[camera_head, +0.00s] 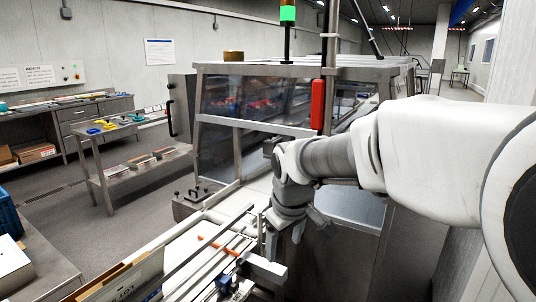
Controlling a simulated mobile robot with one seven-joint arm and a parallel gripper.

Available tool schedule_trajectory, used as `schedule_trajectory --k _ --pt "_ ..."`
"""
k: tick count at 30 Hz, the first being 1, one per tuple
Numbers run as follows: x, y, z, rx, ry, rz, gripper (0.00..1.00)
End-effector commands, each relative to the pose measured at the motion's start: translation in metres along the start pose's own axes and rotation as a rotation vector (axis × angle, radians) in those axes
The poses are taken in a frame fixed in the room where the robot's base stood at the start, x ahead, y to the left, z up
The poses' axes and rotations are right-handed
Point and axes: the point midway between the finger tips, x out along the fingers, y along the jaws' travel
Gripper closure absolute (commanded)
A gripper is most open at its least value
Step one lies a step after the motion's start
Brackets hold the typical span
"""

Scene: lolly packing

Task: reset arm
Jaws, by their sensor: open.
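My arm reaches in from the right side of the head view, and my gripper (286,236) points down near the middle of the picture. It is open, and I see nothing between its fingers. It hangs beside the right end of the conveyor rails (215,262), in front of the steel machine (218,125). I cannot tell the exact gap between the fingertips and the rails.
An orange rod (218,246) lies across the rails. An open cardboard box (125,283) stands at the lower left. A steel cart (108,173) with tools and a long bench (95,108) stand further left. Grey floor between them is clear.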

Motion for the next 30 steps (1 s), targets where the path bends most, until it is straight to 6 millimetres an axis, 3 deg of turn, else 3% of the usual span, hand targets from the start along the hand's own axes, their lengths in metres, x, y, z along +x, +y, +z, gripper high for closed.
schedule_trajectory --k 6,15,24,30 --pt "-0.041 0.003 0.046 0.133 0.005 0.065 0.25" --pt "-0.081 -0.003 0.111 0.334 0.037 0.114 0.25" --pt "-0.104 -0.02 0.174 0.538 0.096 0.117 0.25" --pt "-0.108 -0.031 0.201 0.632 0.127 0.101 0.25"
